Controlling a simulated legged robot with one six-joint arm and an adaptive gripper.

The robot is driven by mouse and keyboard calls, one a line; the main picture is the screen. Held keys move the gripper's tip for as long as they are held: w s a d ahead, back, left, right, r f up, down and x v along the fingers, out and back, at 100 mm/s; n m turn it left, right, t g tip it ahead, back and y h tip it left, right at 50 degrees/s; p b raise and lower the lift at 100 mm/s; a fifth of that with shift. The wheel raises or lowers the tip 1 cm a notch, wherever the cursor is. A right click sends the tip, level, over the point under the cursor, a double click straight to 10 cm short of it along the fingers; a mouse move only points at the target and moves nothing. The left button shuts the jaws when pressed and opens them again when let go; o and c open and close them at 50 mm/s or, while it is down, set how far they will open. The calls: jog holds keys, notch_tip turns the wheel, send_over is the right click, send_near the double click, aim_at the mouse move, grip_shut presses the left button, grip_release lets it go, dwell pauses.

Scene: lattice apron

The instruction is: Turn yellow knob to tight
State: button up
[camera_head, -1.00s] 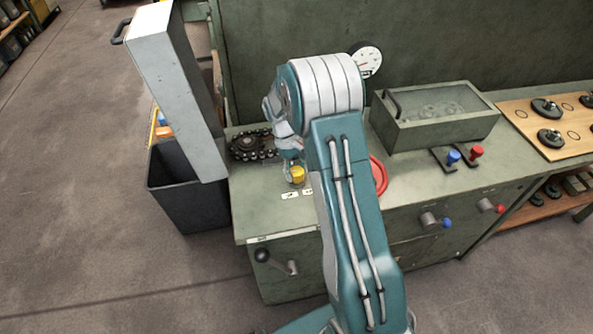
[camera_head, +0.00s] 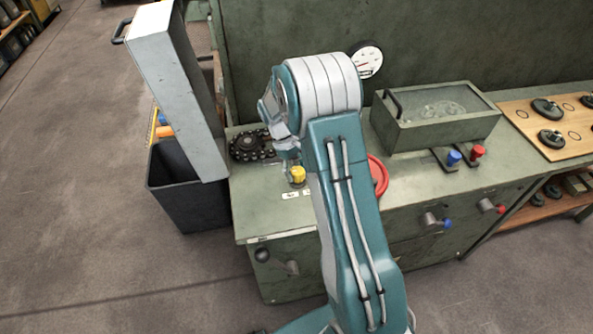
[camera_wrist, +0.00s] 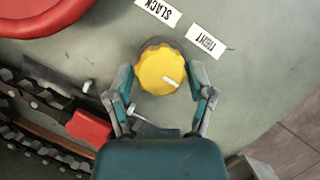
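The yellow knob (camera_wrist: 160,72) has a scalloped rim and a white pointer mark, which points toward the lower right in the wrist view. It also shows in the head view (camera_head: 298,174), on the green bench top below my wrist. My gripper (camera_wrist: 161,66) is open, with one finger on each side of the knob. Narrow gaps seem to show between fingers and knob; contact is hard to judge. The TIGHT label (camera_wrist: 205,42) and SLACK label (camera_wrist: 158,12) lie on the bench beyond the knob, upside down in the wrist view.
A red ring-shaped wheel (camera_head: 379,176) stands right of the knob, partly behind my arm. A dark chain and sprocket (camera_head: 250,146) lie behind-left. A red piece (camera_wrist: 88,127) is near my left finger in the wrist view. A lidded box (camera_head: 434,116) and gauge (camera_head: 366,60) are farther right.

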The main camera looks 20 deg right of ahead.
dwell(0.4)
jog(key=v, duration=1.2)
